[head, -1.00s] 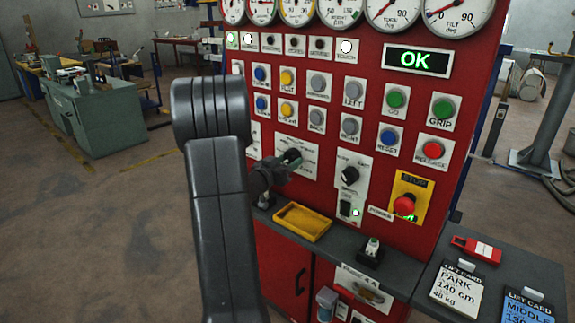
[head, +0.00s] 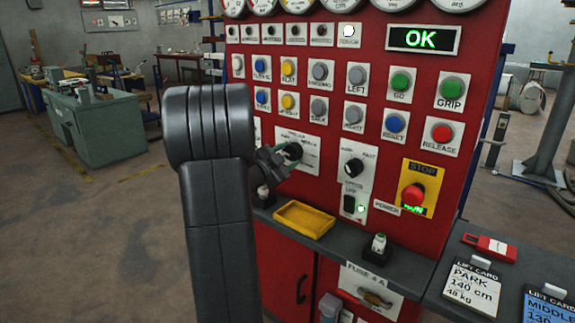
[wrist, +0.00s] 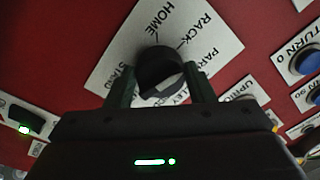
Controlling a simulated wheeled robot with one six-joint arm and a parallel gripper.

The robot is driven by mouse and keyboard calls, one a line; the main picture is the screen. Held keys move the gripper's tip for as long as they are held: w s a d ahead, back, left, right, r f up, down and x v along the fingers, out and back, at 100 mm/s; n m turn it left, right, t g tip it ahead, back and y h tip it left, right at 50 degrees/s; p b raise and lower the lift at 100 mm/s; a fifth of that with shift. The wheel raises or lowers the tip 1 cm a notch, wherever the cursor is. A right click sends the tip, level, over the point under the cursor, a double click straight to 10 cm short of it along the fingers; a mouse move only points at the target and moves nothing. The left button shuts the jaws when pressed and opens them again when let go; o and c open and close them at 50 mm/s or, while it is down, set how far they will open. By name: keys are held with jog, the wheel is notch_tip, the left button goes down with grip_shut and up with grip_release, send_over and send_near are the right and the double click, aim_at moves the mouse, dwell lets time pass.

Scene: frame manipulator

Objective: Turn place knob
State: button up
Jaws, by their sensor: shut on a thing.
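The place knob (wrist: 158,72) is a round black knob on a white label plate (wrist: 205,18) marked HOME, RACK, STAND and more. In the head view the knob (head: 291,151) sits on the red panel, left of the speed knob. My gripper (wrist: 160,88) is shut on the knob, with one dark green finger on each side of it. A pale mark on the knob shows between the fingers, at its lower right in the wrist view. In the head view my gripper (head: 284,160) reaches the knob from the left, and my dark arm hides part of the panel.
A red panel (head: 325,110) carries coloured buttons, gauges and a green OK display (head: 421,38). The speed knob (head: 353,168) and red stop button (head: 412,194) are to the right. A yellow tray (head: 303,220) lies on the ledge below. Lift cards (head: 472,286) lie at lower right.

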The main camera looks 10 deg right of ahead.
jog(key=m+b, duration=0.2)
jog(key=m, duration=0.1)
jog(key=shift+f+m, duration=0.15)
jog(key=shift+m, duration=0.25)
jog(key=shift+m+g+b, duration=0.3)
jog(key=shift+m+b, duration=0.7)
jog(key=shift+m, duration=0.3)
jog(key=o, duration=1)
jog(key=shift+r, duration=0.2)
jog(key=shift+a, duration=0.1)
jog(key=v, duration=1.3)
jog(key=shift+s+a+f+p, duration=0.15)
jog(key=shift+a+f+p, duration=0.15)
jog(key=shift+a, duration=0.05)
jog(key=shift+d, duration=0.1)
